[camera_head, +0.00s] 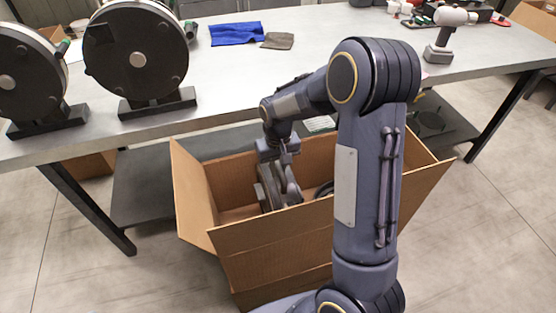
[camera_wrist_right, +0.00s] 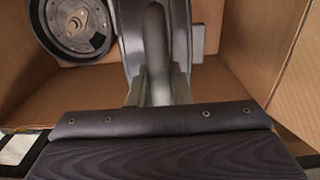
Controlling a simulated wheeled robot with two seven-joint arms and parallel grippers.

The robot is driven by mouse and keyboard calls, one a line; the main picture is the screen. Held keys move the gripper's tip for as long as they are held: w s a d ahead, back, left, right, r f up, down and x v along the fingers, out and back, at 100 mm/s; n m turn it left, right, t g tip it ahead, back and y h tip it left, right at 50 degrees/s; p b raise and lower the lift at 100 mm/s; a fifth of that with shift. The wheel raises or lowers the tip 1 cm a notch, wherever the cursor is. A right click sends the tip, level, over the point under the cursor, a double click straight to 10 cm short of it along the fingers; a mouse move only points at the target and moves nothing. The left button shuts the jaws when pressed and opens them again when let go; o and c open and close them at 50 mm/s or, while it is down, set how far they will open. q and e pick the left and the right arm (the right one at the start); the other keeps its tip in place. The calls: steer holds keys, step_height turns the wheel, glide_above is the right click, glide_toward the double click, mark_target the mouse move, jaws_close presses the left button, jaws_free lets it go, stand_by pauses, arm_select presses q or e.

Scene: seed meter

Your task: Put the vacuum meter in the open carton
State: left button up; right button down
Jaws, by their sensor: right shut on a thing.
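The open carton (camera_head: 255,238) stands on the floor in front of the workbench with its flaps spread. My right gripper (camera_head: 278,165) reaches down into it. It is shut on a grey part (camera_head: 268,192), which I take to be the vacuum meter, by a bar-like handle (camera_wrist_right: 157,50). The held meter is inside the carton, below the rim, toward the left half. Its lower end is hidden by the near wall, so I cannot tell whether it touches the carton floor. My left gripper does not show.
A round dark disc part (camera_wrist_right: 75,25) also lies in the carton. Two large black disc units (camera_head: 137,58) stand on the workbench (camera_head: 230,90).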

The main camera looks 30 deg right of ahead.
steer(key=shift+f, duration=2)
steer(key=shift+f, duration=0.15)
steer(key=c, duration=1.3)
jaws_free()
steer(key=shift+c, duration=0.2)
